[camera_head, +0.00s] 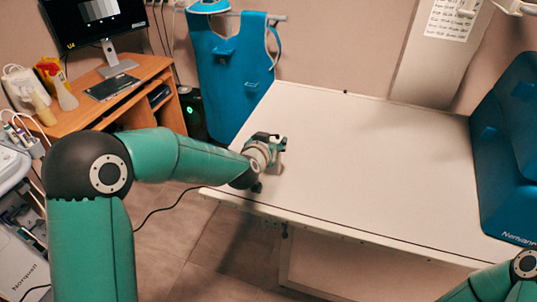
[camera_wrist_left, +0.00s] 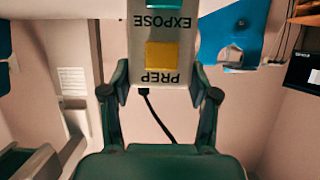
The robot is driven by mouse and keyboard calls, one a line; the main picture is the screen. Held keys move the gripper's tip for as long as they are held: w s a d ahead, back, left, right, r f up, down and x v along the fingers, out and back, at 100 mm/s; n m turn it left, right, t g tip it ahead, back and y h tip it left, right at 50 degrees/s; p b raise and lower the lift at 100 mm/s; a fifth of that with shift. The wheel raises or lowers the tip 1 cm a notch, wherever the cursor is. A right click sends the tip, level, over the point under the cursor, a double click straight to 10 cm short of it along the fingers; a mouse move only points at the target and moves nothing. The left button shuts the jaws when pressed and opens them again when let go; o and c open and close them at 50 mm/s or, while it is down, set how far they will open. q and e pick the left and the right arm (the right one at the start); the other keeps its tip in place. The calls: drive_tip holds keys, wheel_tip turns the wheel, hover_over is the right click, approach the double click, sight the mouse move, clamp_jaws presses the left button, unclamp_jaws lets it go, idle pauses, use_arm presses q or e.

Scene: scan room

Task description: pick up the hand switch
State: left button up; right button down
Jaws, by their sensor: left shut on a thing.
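The hand switch (camera_wrist_left: 160,25) is a pale body with a yellow PREP button, a teal button above it and the word EXPOSE, all upside down in the left wrist view. A black cord runs down from its lower end. My left gripper (camera_wrist_left: 160,82) is shut on it, one finger at each side. In the head view my left gripper (camera_head: 276,144) is over the near left part of the white table (camera_head: 370,160). The switch is too small there to make out clearly. Only part of my right arm shows at the bottom right; its gripper is out of view.
A wooden desk (camera_head: 140,75) with a monitor (camera_head: 95,18), keyboard (camera_head: 112,86) and bottles stands at the left. A blue apron (camera_head: 232,75) hangs behind the table. The table's middle is clear.

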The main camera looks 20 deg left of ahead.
use_arm(q)
clamp_jaws()
drive_tip(key=shift+r, duration=0.2)
